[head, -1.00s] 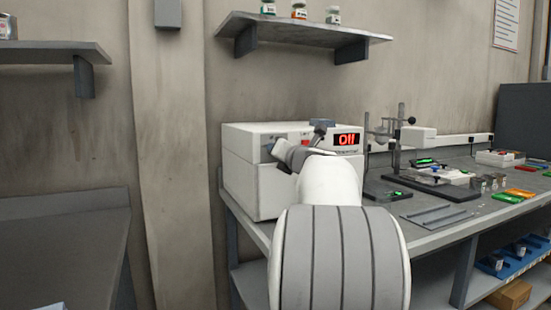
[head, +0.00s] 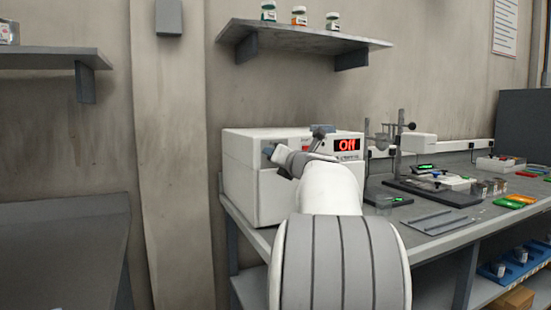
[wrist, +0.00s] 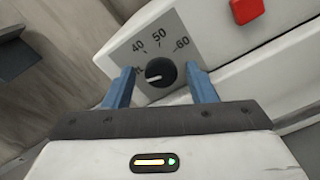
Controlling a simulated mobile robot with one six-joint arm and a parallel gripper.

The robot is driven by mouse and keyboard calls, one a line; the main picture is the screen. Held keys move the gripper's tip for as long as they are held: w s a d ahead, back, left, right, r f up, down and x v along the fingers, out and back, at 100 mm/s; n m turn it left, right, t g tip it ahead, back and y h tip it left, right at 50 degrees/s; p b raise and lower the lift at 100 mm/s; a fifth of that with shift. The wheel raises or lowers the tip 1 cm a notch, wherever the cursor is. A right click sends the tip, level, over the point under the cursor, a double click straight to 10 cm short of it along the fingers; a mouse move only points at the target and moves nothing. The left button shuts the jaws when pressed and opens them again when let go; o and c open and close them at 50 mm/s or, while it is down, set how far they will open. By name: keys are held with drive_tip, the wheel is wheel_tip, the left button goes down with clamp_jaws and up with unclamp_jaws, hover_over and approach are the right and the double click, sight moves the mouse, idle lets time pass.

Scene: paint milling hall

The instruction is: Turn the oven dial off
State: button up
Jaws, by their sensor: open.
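The white oven (head: 252,180) stands on the bench's left end. Its display (head: 347,145) reads "Off" in red. The black dial (wrist: 160,73) shows in the wrist view, on a grey plate marked 40, 50 and 60. Its white pointer line points left, towards a label mostly hidden by a finger. My gripper (wrist: 162,82) is open, with one blue finger on each side of the dial and a visible gap to it.
A red button (wrist: 246,10) is on the oven front near the dial. Lab stands (head: 396,160) and small items fill the bench to the right. A shelf with jars (head: 300,32) hangs above the oven. A dark bench (head: 62,240) stands at the left.

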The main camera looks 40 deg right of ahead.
drive_tip(key=v, duration=0.7)
drive_tip(key=shift+s+p, duration=0.3)
drive_tip(key=shift+s, duration=0.1)
